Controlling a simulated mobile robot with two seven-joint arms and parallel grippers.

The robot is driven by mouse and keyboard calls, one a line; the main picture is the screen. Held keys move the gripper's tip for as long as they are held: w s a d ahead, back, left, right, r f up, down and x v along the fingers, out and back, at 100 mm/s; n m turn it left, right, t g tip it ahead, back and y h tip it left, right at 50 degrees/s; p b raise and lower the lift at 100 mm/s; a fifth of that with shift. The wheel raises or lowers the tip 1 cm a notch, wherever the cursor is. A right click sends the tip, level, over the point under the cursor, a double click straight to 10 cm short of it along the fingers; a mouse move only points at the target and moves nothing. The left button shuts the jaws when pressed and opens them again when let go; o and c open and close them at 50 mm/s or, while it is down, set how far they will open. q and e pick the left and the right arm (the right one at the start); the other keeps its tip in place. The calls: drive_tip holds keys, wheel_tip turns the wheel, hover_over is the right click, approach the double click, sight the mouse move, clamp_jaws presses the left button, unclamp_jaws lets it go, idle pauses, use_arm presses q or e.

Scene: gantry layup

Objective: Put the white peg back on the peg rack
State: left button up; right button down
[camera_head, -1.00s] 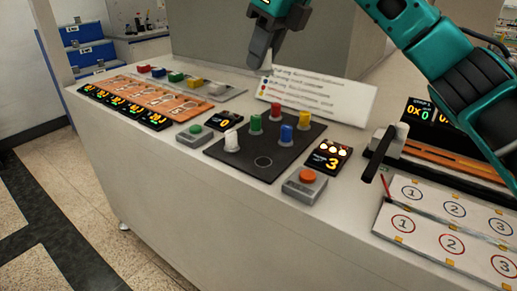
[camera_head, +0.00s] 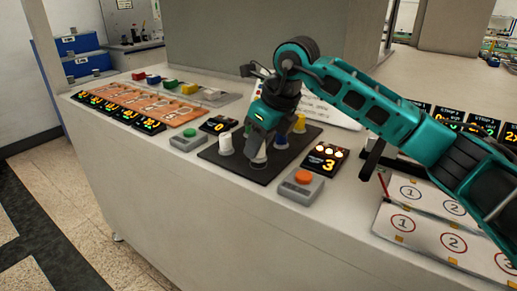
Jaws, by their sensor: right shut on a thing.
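The peg rack is a black board (camera_head: 213,154) on the counter, and my right gripper (camera_head: 259,147) is low over its front part. This gripper points down, shut on a pale peg, which I take as the white peg (camera_head: 258,161). The fingers hide most of it. It is at the front empty ring, but I cannot tell whether it is seated. Another white peg (camera_head: 226,144) stands upright on the board to the left. A blue peg (camera_head: 281,139) and a yellow peg (camera_head: 299,123) stand to the right. The red peg is hidden behind the gripper. My left gripper is out of view.
A grey box with an orange button (camera_head: 303,177) and a display (camera_head: 325,158) stand right of the board. A green-button box (camera_head: 188,139) and a small display (camera_head: 218,126) stand to its left. A white sign (camera_head: 343,120) is behind my arm. Numbered panels (camera_head: 415,235) lie at right.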

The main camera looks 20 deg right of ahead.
drive_tip(key=shift+f, duration=0.65)
drive_tip(key=shift+f, duration=0.15)
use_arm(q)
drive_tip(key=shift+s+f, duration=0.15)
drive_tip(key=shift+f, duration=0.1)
use_arm(e)
drive_tip(key=c, duration=0.9)
unclamp_jaws()
drive_tip(key=shift+o, duration=0.2)
drive_tip(key=shift+r, duration=0.5)
use_arm(q)
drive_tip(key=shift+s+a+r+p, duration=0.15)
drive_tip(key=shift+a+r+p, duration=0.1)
drive_tip(key=shift+p, duration=0.35)
use_arm(e)
drive_tip(key=v, duration=1.1)
drive_tip(key=shift+s+r, duration=0.15)
drive_tip(key=shift+s, duration=0.1)
drive_tip(key=shift+d, duration=0.1)
